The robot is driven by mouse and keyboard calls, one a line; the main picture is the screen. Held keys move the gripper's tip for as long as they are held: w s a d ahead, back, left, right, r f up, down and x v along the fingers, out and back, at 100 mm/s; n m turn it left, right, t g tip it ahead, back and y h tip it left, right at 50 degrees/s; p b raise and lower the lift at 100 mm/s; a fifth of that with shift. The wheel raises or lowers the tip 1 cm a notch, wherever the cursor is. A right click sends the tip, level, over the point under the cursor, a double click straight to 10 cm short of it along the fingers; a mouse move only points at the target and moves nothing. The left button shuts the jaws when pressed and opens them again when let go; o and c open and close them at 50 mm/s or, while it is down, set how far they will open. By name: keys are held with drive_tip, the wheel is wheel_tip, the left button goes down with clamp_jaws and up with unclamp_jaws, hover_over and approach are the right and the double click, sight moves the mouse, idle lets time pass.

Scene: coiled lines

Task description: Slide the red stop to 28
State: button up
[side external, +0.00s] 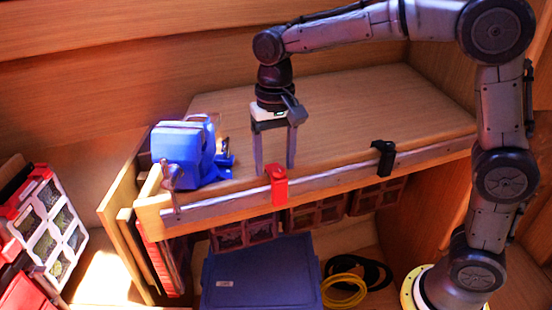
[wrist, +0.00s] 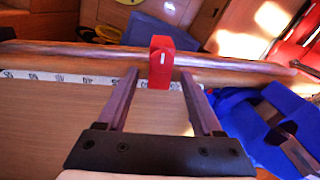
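The red stop (side external: 278,185) sits on the front rail of the wooden bench, and it also shows in the wrist view (wrist: 160,58) with a small white mark on its face. A pale scale strip (wrist: 60,78) runs along the bench edge behind it; its numbers are too small to read. My gripper (side external: 275,170) points down at the bench edge. Its two fingers are apart, with nothing held. In the wrist view my gripper (wrist: 160,74) has one fingertip to either side of the stop, with gaps visible. Whether the fingertips reach around the stop is unclear.
A blue vise (side external: 185,152) stands at the bench's left end, close to my gripper. A black clamp-like piece (side external: 383,158) sits on the rail to the right. The rail between it and the red stop is clear. A blue bin (side external: 262,275) and a yellow coil (side external: 345,292) lie below.

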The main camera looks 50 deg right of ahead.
wheel_tip(320, 180, up, 14)
idle(0.8)
drive_tip(key=shift+f, duration=0.1)
